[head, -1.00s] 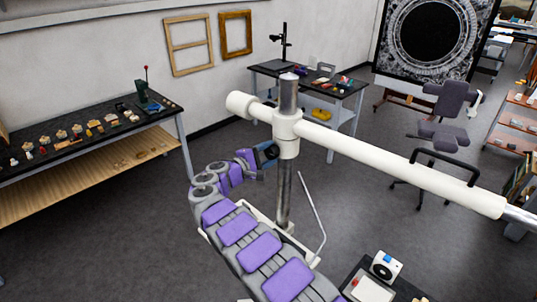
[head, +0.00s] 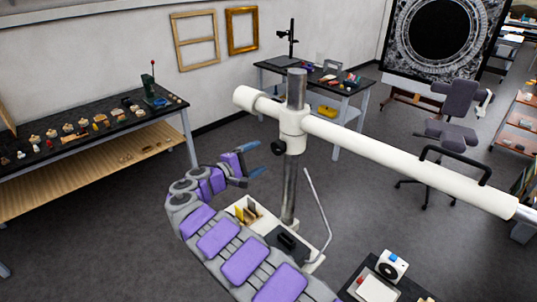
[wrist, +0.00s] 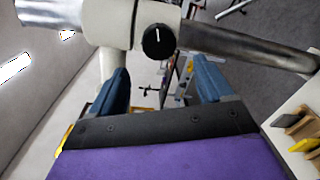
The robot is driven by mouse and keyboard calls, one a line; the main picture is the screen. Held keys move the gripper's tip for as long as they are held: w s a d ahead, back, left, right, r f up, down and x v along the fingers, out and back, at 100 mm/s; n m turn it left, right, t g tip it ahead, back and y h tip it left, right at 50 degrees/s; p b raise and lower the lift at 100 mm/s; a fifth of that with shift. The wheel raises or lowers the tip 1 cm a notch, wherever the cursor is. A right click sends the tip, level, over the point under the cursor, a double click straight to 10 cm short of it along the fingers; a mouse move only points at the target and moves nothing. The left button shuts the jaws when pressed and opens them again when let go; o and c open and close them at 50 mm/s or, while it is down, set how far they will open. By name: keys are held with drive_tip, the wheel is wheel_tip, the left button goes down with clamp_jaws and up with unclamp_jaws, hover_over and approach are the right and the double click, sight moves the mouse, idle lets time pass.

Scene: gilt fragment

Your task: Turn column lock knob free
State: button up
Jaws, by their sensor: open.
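The column lock knob (head: 278,150) is a small black round knob on the left of the white collar (head: 294,132), which sits on the steel column (head: 288,190). In the wrist view the knob (wrist: 158,41) faces me with a white mark pointing near upright. My gripper (head: 252,160) is just left of the knob in the head view and does not touch it. Its two blue fingers are spread and empty. In the wrist view the gripper (wrist: 165,85) shows its fingers below the knob, one on each side.
A long white horizontal arm (head: 400,160) with a black handle (head: 455,165) runs right from the collar. A white base tray (head: 235,210) with small items lies below. A thin bent rod (head: 320,215) rises beside the column. Open floor lies left of the column.

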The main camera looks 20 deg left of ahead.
drive_tip(key=v, duration=0.9)
drive_tip(key=shift+s+a+f+b, duration=0.2)
drive_tip(key=shift+s+a+b, duration=0.1)
drive_tip(key=shift+b, duration=0.05)
drive_tip(key=shift+a, duration=0.15)
